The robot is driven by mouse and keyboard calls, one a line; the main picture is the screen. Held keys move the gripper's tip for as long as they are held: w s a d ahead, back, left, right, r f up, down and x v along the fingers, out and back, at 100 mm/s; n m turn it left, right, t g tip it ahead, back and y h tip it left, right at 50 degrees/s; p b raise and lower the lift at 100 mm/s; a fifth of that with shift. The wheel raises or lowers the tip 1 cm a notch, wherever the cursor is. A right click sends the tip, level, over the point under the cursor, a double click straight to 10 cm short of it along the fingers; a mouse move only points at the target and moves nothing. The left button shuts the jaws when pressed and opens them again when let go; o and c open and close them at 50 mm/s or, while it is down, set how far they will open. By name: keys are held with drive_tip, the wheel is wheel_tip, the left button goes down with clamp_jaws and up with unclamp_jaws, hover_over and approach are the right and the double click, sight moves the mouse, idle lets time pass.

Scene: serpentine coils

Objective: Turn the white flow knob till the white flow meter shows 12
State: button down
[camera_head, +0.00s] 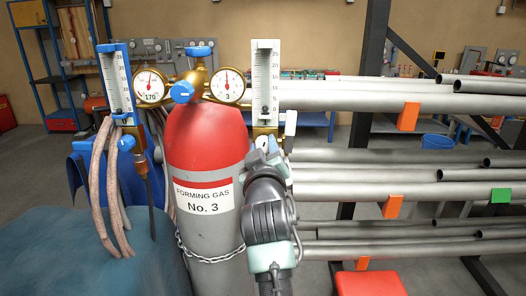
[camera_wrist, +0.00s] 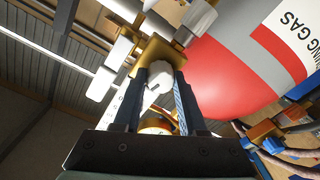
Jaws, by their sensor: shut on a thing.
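The white flow meter (camera_head: 265,72) stands upright right of the red-topped gas cylinder (camera_head: 205,135). Its scale runs from 0 at the bottom to 25 at the top. A small dark mark sits low in its tube, near the 0; the exact reading is too small to tell. My gripper (camera_wrist: 161,88) is shut on the white flow knob (camera_wrist: 160,72), which shows between the two dark fingers below a brass block (camera_wrist: 158,50). In the head view my gripper (camera_head: 268,148) is just below the meter, and my wrist hides the knob.
A blue flow meter (camera_head: 117,80) with a blue knob (camera_head: 126,143) and hoses (camera_head: 101,190) is at the left. Two round gauges and a blue regulator knob (camera_head: 182,92) sit between the meters. Racked pipes (camera_head: 370,101) lie close on the right. A chain (camera_head: 205,258) circles the cylinder.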

drive_tip(key=m+b, duration=0.3)
drive_tip(key=m, duration=1)
drive_tip(key=shift+h, duration=0.3)
drive_tip(key=shift+m, duration=1.9)
drive_tip(key=shift+c, duration=2.3)
unclamp_jaws()
drive_tip(key=shift+s, duration=0.1)
